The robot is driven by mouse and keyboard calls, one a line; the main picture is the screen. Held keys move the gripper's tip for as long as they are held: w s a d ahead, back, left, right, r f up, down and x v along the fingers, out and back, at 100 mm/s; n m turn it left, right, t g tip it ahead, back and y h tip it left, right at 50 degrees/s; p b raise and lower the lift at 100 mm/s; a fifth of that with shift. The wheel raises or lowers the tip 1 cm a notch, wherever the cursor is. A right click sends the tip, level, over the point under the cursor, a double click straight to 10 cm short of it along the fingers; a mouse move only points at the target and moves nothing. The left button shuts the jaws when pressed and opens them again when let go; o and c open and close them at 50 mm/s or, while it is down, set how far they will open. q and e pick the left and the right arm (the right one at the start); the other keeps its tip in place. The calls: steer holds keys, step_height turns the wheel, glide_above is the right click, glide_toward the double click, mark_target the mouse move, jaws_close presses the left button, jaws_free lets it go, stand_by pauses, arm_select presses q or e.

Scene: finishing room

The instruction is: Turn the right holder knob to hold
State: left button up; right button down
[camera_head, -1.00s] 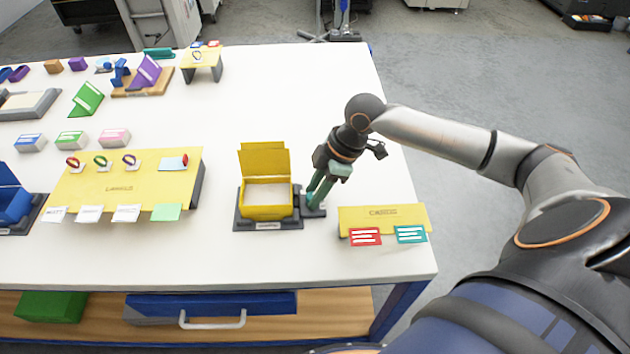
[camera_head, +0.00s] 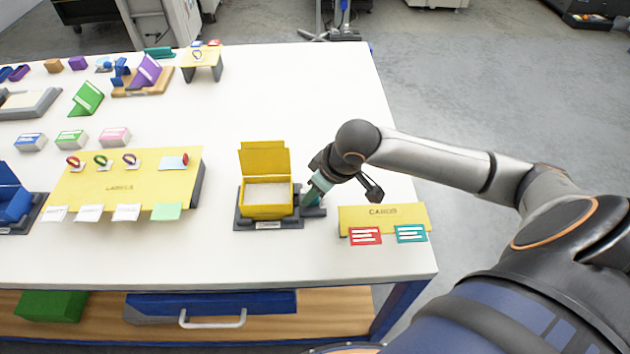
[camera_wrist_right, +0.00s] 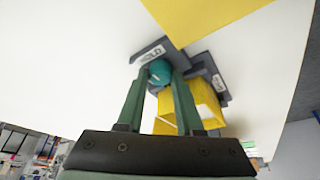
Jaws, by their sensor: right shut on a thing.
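The right holder is a dark grey base (camera_head: 243,224) with an open yellow box (camera_head: 267,211) in it, its lid raised at the back. In the right wrist view, the holder's teal knob (camera_wrist_right: 160,72) sits between the fingertips, beside a dark plate with a label (camera_wrist_right: 152,54) that seems to read HOLD. My right gripper (camera_head: 309,200) is shut on the knob at the holder's right side, and it also shows in the right wrist view (camera_wrist_right: 161,78). In the head view the gripper and wrist hide the knob. My left gripper is not in view.
A yellow CARDS stand (camera_head: 385,216) with a red and a teal card is close in front and to the right. A yellow label stand (camera_head: 125,180) is to the left, and a blue box (camera_head: 14,205) is at the far left. The table behind the holder is clear.

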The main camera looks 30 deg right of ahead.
steer(key=shift+m, duration=0.5)
steer(key=c, duration=0.8)
jaws_free()
steer(key=shift+c, duration=0.2)
steer(key=v, duration=1.2)
steer(key=shift+s+a+r, duration=0.15)
steer(key=shift+a+r, duration=0.05)
steer(key=shift+r, duration=0.15)
